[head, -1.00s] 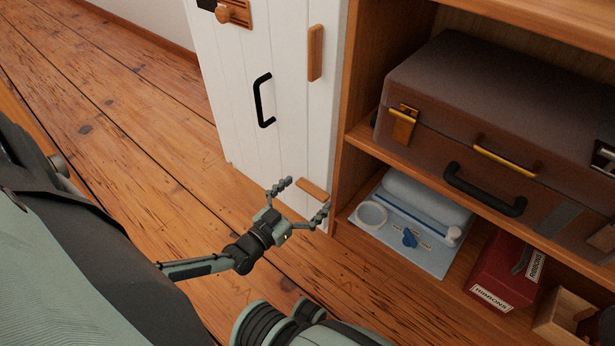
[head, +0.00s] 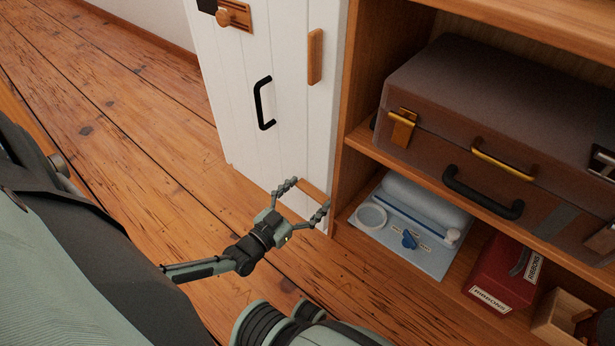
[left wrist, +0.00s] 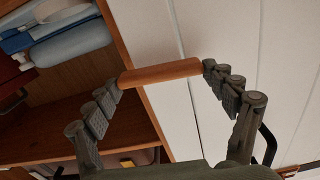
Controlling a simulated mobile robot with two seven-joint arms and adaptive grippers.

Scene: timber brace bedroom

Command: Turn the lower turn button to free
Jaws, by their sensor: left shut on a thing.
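The lower turn button (head: 316,189) is a small wooden bar low on the white door (head: 240,110). It lies crosswise, and in the left wrist view the bar (left wrist: 160,73) reaches the door's edge by the cabinet's wooden side. My left gripper (head: 307,198) is at the button, with one finger at each end of the bar. In the left wrist view its fingertips (left wrist: 158,76) close on the two ends. The upper turn button (head: 315,57) stands upright on the same door. My right gripper is not in view.
A black door handle (head: 262,104) is above my left gripper. To the right is an open shelf with a brown suitcase (head: 470,110), a pale blue tray (head: 420,255) and a red box (head: 500,275) below. The wooden floor (head: 130,170) to the left is clear.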

